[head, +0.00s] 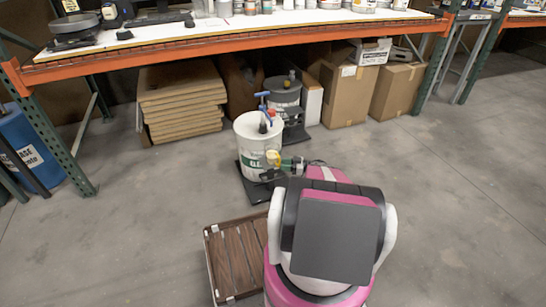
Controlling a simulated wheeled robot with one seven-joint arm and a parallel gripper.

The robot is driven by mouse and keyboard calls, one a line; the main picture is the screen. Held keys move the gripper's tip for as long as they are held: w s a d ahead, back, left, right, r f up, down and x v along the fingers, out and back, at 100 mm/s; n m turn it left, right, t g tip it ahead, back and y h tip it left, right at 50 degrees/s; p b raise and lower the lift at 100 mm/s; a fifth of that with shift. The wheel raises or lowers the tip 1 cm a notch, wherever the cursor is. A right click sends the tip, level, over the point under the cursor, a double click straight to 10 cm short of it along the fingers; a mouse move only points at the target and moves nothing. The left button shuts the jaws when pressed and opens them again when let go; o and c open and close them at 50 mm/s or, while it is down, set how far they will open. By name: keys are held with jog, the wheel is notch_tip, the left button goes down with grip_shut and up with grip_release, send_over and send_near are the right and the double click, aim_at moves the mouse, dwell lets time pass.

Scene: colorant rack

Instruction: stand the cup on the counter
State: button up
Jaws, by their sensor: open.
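The counter (250,24) is the long pale top with an orange front beam, across the top of the head view. I cannot single out the cup for sure. A small yellow thing (272,158) shows against the front of a white bucket (247,148); its shape is too small to tell. What looks like my gripper (285,164) is at the end of my arm, low beside the bucket and close to the yellow thing. The gripper is open. Whether it touches the yellow thing cannot be told.
The bucket stands on a dark base, with a blue-handled tool on top. Behind it are a grey bucket (283,92), stacked brown boards (182,100) and cardboard boxes (347,94). A slatted wooden platform (235,258) is at the lower left. The floor at right is clear.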

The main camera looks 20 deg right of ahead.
aim_at(279, 167)
jog(key=x, duration=0.3)
jog(key=shift+w+a+f, duration=0.1)
jog(key=shift+w+a, duration=0.05)
grip_shut()
jog(key=shift+r, duration=0.25)
